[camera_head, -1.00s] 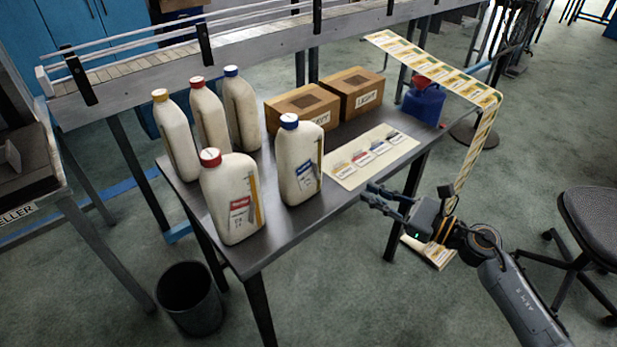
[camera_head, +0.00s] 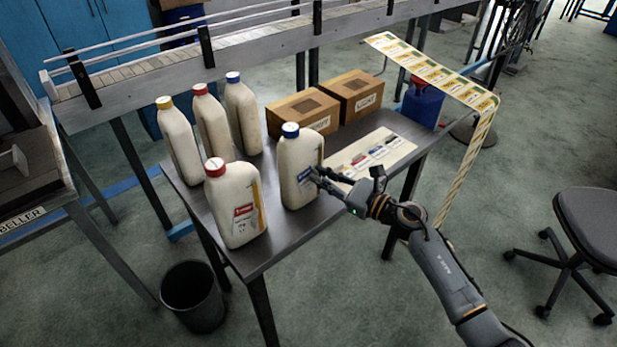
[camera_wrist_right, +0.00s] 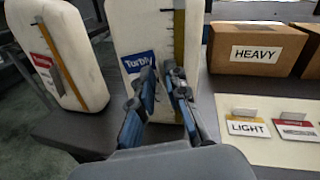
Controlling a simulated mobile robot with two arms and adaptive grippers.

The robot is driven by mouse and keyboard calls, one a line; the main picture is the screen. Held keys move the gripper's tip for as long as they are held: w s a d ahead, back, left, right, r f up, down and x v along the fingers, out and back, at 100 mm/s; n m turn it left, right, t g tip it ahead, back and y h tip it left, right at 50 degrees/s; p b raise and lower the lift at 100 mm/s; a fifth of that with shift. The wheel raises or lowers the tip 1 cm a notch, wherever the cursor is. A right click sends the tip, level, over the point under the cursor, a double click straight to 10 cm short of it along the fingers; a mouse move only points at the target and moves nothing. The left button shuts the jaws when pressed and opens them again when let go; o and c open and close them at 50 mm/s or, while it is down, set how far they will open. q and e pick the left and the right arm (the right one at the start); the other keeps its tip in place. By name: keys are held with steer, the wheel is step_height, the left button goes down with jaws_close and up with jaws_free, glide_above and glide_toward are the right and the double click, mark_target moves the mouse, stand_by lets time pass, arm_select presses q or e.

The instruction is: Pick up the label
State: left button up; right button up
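A cream label sheet (camera_head: 400,151) lies on the table with several small labels in a row. In the right wrist view, a yellow LIGHT label (camera_wrist_right: 248,126) and a red label (camera_wrist_right: 297,131) show on it. My right gripper (camera_head: 316,178) is left of the sheet, in front of the blue-capped bottle (camera_head: 297,150), by its blue label. The right wrist view shows the gripper (camera_wrist_right: 163,75) partly open, with a narrow gap and nothing seen between its fingers. Contact with the bottle cannot be told. The left gripper is out of view.
A red-capped bottle (camera_head: 232,202) stands at the front left, with several bottles behind. Two cardboard boxes (camera_head: 303,112) and a blue jug (camera_head: 422,104) stand at the back. A label strip (camera_head: 430,70) hangs at right. A bin (camera_head: 192,296) stands on the floor.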

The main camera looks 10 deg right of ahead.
jaws_close()
steer(key=shift+r, duration=0.1)
step_height(320, 180, up, 18)
steer(key=p, duration=0.4)
stand_by(0.4)
steer(key=s+d+r+p, duration=0.2)
steer(key=s+d+p, duration=0.1)
steer(key=s, duration=0.3)
steer(key=shift+s+r, duration=0.25)
steer(key=shift+r, duration=0.15)
stand_by(0.7)
steer(key=shift+a, duration=0.15)
